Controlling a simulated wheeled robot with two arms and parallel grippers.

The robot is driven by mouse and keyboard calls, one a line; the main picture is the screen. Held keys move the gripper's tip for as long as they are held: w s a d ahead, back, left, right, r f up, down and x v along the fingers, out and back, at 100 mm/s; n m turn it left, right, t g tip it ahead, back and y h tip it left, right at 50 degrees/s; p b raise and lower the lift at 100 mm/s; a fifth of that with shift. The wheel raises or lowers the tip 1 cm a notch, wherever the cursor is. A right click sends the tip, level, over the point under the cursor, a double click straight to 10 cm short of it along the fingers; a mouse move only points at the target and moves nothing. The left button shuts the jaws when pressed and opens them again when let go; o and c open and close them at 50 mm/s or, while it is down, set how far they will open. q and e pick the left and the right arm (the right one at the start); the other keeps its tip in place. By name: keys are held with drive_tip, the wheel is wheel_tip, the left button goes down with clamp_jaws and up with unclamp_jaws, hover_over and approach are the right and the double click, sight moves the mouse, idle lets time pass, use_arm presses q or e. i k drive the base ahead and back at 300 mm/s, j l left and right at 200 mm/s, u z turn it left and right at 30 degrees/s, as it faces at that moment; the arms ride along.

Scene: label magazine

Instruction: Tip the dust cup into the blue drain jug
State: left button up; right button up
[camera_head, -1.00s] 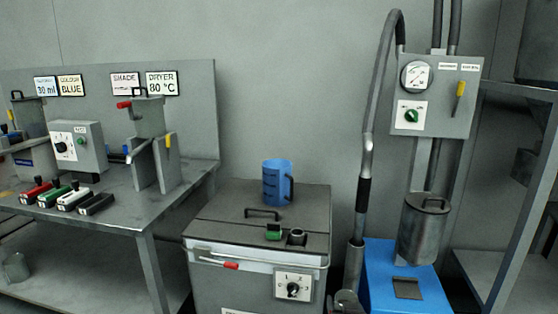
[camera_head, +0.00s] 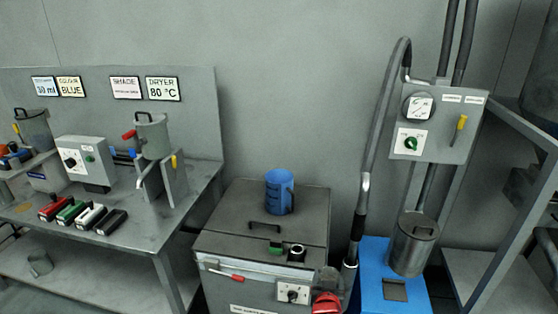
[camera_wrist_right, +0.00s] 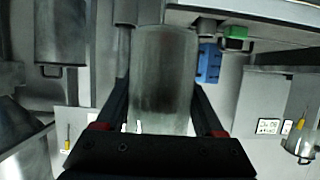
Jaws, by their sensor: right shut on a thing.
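The blue drain jug (camera_head: 279,192) stands upright on the grey lid of the floor machine, its handle on the right. It also shows in the right wrist view (camera_wrist_right: 208,62). My right gripper (camera_wrist_right: 160,85) is shut around a grey metal cylinder, which I take as the dust cup (camera_wrist_right: 165,60). In the head view the cup (camera_head: 328,280) is a dim grey shape at the bottom edge, in front of the machine. A red part of my right gripper (camera_head: 326,302) shows just below it. The cup is apart from the jug, below and to its right. My left gripper is not in view.
The machine lid (camera_head: 225,222) bears a handle, a green block and a small round port (camera_head: 297,252). A hose (camera_head: 362,190) rises right of the machine beside a blue base (camera_head: 375,260) with a lidded canister (camera_head: 414,243). A bench (camera_head: 160,225) stands left.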

sight(280, 195)
drive_tip(key=i, duration=1.75)
